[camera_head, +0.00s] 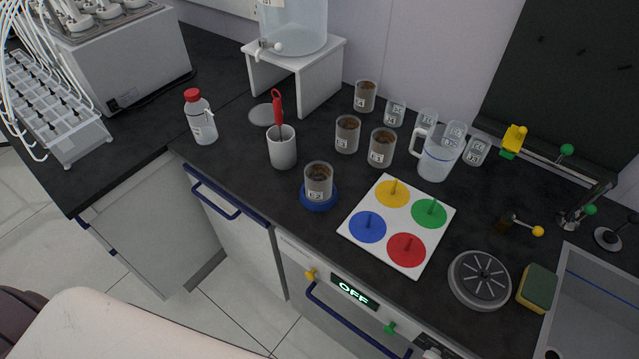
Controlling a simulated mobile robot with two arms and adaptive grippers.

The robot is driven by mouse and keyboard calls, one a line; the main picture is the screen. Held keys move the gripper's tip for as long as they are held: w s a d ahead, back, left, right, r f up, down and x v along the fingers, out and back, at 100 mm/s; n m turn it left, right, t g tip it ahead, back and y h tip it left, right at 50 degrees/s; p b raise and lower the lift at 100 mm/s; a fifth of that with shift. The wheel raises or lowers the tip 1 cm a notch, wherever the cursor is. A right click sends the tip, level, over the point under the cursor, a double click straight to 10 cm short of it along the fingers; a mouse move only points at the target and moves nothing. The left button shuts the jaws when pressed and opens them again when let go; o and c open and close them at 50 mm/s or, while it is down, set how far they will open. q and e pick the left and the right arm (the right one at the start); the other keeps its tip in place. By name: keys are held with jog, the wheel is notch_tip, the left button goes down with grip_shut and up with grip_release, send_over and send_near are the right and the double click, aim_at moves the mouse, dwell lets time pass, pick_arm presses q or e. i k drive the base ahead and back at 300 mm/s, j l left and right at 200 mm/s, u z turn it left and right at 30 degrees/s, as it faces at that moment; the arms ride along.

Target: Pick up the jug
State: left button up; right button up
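The clear jug (437,158) stands upright on the dark countertop, right of centre, near the wall. A beaker with brown contents (381,149) stands just left of the handle. Neither of my grippers is in view.
A white board (359,236) with four coloured knobbed discs lies in front of the jug. A sink (590,305), a yellow-green sponge (537,288) and a grey round strainer (479,279) are at right. A red-capped bottle (201,118) and a white cup (282,148) stand left.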

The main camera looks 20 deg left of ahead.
aim_at(443, 145)
jog(key=k+j+z, duration=0.1)
jog(key=j, duration=0.35)
jog(key=k+j, duration=0.1)
jog(key=j, duration=0.3)
jog(key=k+j+z, duration=0.15)
jog(key=j, duration=0.7)
jog(key=k+z, duration=0.05)
